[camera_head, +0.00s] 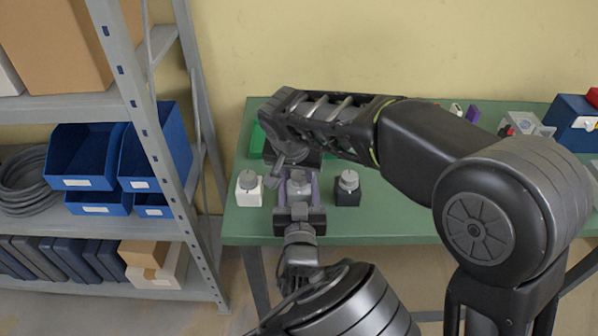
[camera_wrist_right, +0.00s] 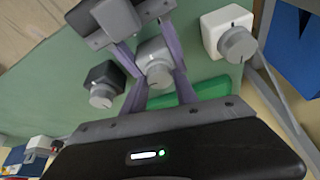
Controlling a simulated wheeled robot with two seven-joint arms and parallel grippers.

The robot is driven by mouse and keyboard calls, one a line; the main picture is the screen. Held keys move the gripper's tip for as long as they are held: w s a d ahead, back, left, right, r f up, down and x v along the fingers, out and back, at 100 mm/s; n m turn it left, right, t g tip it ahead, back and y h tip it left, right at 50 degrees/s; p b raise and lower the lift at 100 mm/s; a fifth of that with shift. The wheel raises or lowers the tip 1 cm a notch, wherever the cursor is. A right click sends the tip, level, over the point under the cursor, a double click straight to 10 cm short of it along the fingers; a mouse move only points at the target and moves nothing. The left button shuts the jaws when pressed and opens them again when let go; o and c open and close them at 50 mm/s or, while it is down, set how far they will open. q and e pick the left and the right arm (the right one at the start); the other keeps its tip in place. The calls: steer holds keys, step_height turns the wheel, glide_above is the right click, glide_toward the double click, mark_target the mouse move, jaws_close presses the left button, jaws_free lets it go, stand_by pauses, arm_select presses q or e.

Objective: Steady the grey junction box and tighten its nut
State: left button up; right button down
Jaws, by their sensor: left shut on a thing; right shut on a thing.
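The grey junction box (camera_wrist_right: 154,50) stands on the green table between the white box and the black box. Its round grey nut (camera_wrist_right: 158,74) faces up; the nut also shows in the head view (camera_head: 298,176). My left gripper (camera_head: 299,190) comes from the near side, its purple fingers shut on the box's two sides; it also shows at the top of the right wrist view (camera_wrist_right: 150,48). My right gripper (camera_wrist_right: 160,82) comes from the far side, its fingers shut around the nut. In the head view, my right wrist hides part of this gripper.
A white box (camera_head: 249,189) stands left and a black box (camera_head: 347,190) right, both close, with round knobs. A green item (camera_head: 257,141) lies behind, partly hidden. A blue box (camera_head: 572,122) sits far right. Shelving (camera_head: 160,120) stands left. The table's (camera_head: 395,222) front right is clear.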

steer(key=shift+m+h, duration=0.3)
steer(key=shift+m, duration=0.5)
steer(key=c, duration=0.9)
jaws_free()
steer(key=shift+c, duration=0.2)
steer(key=v, duration=1.2)
steer(key=shift+w, duration=0.1)
